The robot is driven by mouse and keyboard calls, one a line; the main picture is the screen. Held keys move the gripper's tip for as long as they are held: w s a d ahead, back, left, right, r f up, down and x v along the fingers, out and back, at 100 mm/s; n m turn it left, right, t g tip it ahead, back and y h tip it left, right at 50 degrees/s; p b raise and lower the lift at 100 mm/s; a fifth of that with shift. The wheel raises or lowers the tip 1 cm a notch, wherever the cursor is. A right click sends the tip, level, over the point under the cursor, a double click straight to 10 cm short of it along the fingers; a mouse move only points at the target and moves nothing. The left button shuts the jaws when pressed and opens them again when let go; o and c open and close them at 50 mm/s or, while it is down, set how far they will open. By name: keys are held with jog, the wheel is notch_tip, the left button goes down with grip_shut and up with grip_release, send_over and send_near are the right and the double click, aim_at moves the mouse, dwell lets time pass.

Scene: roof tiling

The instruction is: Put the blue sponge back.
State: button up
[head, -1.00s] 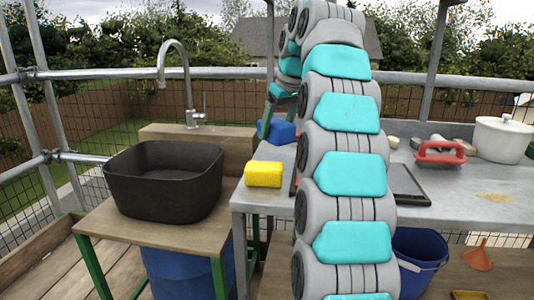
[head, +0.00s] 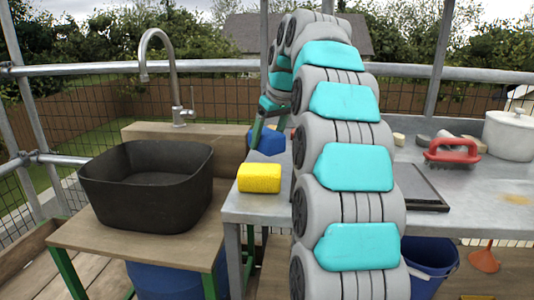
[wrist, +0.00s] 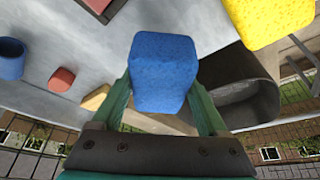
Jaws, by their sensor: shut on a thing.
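The blue sponge (wrist: 163,72) is between the two green fingers of my gripper (wrist: 163,98) in the wrist view, and the fingers are shut on it. In the head view the blue sponge (head: 269,140) shows partly, behind my arm, above the far left part of the metal table. My arm hides much of my gripper there. The wrist view shows the grey table top beyond the sponge; I cannot tell the exact gap between them.
A yellow sponge (head: 259,178) lies at the metal table's (head: 480,205) left front corner. A black basin (head: 150,185) and a tap (head: 160,70) are at the left. A red-handled brush (head: 452,151) and a white pot (head: 509,136) stand at the right. A blue bucket (head: 430,262) is below.

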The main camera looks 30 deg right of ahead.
aim_at(272, 134)
jog(key=shift+f, duration=2)
jog(key=o, duration=1.5)
jog(key=shift+f, duration=0.1)
jog(key=v, duration=1)
jog(key=shift+w, duration=0.1)
jog(key=shift+p+v, duration=0.8)
jog(key=shift+v, duration=0.4)
jog(key=shift+f, duration=0.1)
